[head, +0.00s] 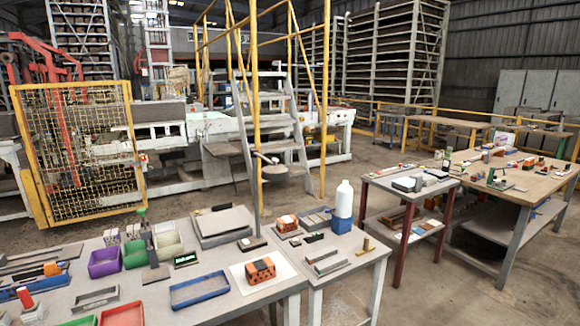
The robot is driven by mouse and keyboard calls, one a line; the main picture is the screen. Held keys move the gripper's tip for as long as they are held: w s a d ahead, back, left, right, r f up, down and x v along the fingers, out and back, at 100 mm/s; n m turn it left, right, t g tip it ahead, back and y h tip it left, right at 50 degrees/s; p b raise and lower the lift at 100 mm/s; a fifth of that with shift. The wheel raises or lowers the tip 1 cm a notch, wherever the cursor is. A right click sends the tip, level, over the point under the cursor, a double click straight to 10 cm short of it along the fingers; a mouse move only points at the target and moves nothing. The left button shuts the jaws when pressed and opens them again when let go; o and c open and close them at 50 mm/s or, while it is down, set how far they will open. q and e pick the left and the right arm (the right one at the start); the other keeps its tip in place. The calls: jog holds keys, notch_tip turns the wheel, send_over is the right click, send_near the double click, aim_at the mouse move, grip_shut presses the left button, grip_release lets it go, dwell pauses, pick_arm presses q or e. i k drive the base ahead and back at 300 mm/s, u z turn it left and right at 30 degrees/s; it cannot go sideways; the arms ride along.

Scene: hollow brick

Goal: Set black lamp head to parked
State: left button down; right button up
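No thing in the head view is clearly a black lamp head. A dark upright stand (152,254) with a flat foot and a greenish top is on the front left table, behind the blue tray; it is too small to tell whether it is a lamp. Neither of my grippers is in view.
The front left table (223,309) carries purple, green and pale bins, a blue tray (199,290), and an orange brick (260,270) on a white sheet. A white bottle (345,199) stands on a blue block at right.

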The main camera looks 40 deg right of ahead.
aim_at(273, 172)
jog(key=u, duration=0.05)
jog(key=i, duration=1.1)
jog(key=z, duration=0.9)
